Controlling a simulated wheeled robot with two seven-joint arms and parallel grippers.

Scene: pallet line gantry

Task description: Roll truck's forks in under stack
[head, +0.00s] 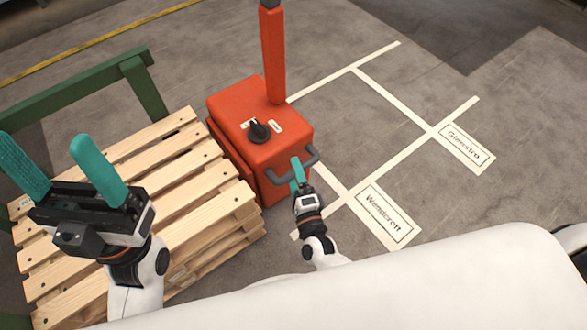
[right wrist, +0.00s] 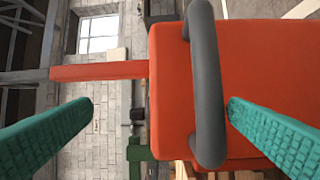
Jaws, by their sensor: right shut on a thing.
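The orange-red truck (head: 235,105) stands against the right side of the stack of wooden pallets (head: 195,215). It has an upright mast (head: 272,55), a black knob (head: 259,131) and a grey bar handle (head: 312,155). Its forks do not show, so I cannot tell how far they reach under the stack. My right gripper (head: 297,164) is shut on the handle; in the right wrist view the grey handle (right wrist: 206,90) lies between its teal fingers. My left gripper (head: 45,142) is open and empty above the stack, its fingers wide apart.
A green rail frame (head: 75,92) stands behind the stack at the left. White floor lines (head: 400,155) mark bays right of the truck, with two name labels, the nearer one (head: 385,213) close to my base. The grey floor there is clear. A yellow line (head: 90,45) runs behind.

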